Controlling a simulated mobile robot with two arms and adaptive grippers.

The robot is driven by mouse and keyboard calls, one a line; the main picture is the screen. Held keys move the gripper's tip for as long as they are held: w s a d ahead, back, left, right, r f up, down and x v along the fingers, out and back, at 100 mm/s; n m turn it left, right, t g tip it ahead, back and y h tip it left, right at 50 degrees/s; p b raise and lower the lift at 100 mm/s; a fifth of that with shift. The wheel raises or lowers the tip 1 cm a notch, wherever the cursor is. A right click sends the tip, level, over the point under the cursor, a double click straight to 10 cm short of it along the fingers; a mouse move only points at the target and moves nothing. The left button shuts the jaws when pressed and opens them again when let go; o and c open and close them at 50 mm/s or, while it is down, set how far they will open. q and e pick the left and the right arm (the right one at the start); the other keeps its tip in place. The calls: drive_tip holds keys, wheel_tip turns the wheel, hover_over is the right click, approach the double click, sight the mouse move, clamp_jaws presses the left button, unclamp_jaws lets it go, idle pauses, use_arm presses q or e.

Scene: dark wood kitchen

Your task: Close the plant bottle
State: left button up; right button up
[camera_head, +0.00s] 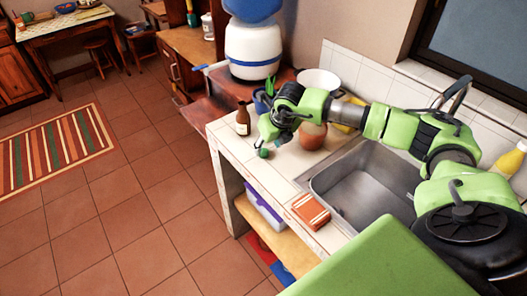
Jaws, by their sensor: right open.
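A small brown bottle (243,119) with a pale label stands upright near the left edge of the tiled counter (234,142). Its top is too small to tell whether a cap is on it. My right gripper (266,138) is open and points down over the counter, just right of the bottle and apart from it. A small dark green round piece (263,153) shows just below the fingers; I cannot tell whether it touches them or lies on the counter. My left gripper is not in view.
A metal sink (365,185) lies right of the gripper. Behind are a reddish-brown round pot (313,136), a white bowl (318,80) and a blue-and-white water dispenser (252,48).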

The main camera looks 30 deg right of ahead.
sight(264, 152)
drive_tip(key=p+x, duration=0.1)
drive_tip(key=x, duration=0.2)
drive_tip(key=shift+w, duration=0.3)
drive_tip(key=shift+w+f+p, duration=0.15)
drive_tip(key=shift+f+p, duration=0.15)
drive_tip(key=shift+f, duration=0.25)
drive_tip(key=c, duration=0.8)
